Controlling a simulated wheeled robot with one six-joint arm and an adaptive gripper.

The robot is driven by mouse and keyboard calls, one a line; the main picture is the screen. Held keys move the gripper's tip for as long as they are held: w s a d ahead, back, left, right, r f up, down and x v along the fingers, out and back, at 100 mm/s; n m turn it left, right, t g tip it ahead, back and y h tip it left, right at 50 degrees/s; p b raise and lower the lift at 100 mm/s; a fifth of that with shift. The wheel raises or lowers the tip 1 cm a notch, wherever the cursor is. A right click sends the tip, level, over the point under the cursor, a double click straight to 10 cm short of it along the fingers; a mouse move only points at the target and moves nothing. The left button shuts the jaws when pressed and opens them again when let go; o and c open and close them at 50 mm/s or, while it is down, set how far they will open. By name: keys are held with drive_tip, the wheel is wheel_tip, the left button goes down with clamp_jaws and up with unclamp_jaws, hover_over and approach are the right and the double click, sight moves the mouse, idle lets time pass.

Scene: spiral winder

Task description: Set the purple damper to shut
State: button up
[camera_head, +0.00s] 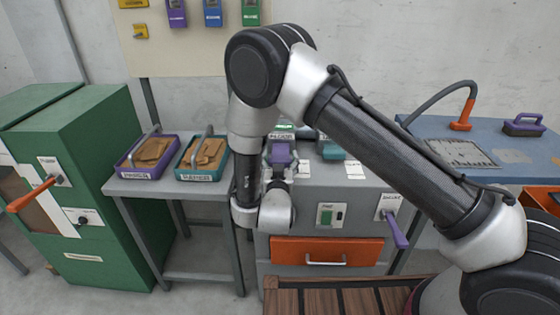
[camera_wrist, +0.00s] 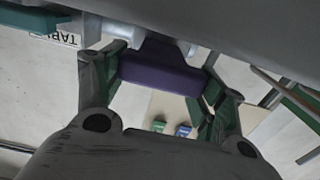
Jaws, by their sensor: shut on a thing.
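A purple handle (camera_head: 281,153), seemingly the purple damper's, is on top of the grey machine (camera_head: 300,222), beside a teal one (camera_head: 331,151). In the wrist view the purple handle (camera_wrist: 160,72) is a thick bar across the space between my fingers (camera_wrist: 162,80), joined to a pale metal part behind. The fingers are shut on its two ends. My arm hides part of the machine top, and the damper's position marks cannot be read.
A second purple lever (camera_head: 397,232) hangs on the machine's front right, above an orange drawer (camera_head: 328,252). Purple (camera_head: 150,155) and teal trays (camera_head: 203,158) stand on a side table left. A green cabinet (camera_head: 88,190) is further left, a blue bench (camera_head: 440,128) right.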

sight(280, 158)
drive_tip(key=shift+w, duration=1.5)
drive_tip(key=o, duration=1.5)
drive_tip(key=shift+c, duration=0.2)
drive_tip(key=shift+s, duration=0.1)
drive_tip(key=s, duration=1.1)
drive_tip(key=shift+s+a, duration=0.15)
drive_tip(key=shift+s, duration=0.25)
